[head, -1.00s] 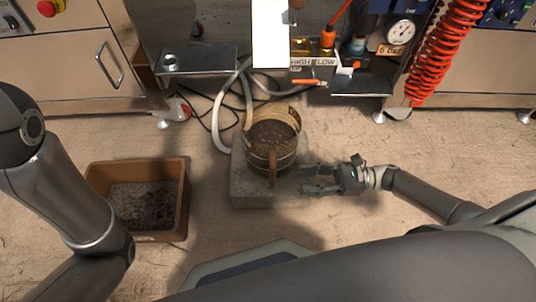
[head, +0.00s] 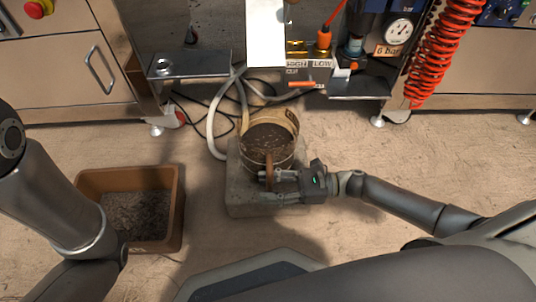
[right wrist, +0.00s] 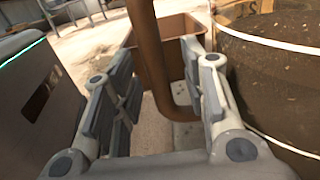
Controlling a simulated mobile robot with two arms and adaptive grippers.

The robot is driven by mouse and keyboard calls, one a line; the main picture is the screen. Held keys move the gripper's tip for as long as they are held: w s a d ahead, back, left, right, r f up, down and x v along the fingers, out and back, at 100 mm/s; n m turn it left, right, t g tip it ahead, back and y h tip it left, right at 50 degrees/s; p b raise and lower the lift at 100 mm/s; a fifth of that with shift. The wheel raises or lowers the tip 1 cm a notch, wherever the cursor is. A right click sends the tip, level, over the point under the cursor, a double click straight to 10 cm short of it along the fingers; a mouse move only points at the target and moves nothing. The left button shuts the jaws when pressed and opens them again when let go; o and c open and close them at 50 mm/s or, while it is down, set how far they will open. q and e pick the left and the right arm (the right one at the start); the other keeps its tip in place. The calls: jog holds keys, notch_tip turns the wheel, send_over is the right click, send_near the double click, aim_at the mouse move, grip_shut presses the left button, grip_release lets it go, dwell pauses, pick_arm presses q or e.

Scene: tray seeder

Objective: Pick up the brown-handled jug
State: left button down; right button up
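The brown-handled jug (head: 283,159) stands upright on a grey block (head: 240,205) on the floor and holds dark soil-like material. Its brown handle (head: 269,177) faces toward me. My right gripper (head: 268,185) has come in from the right and is at the handle. In the right wrist view the handle (right wrist: 148,60) stands upright between the two open fingers of the gripper (right wrist: 160,100), with gaps visible beside it. The jug's body (right wrist: 270,75) is just right of the fingers. My left gripper is out of view; only my left arm shows.
A brown bin (head: 177,205) with dark soil stands left of the block. Pale hoses (head: 213,130) and dark cables lie behind the jug. A metal shelf (head: 190,64) and a red coiled hose (head: 440,55) are at the back. Floor to the right is mostly clear.

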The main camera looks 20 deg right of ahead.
jog(key=shift+c, duration=0.4)
grip_shut()
jog(key=shift+r, duration=0.1)
jog(key=shift+r, duration=0.1)
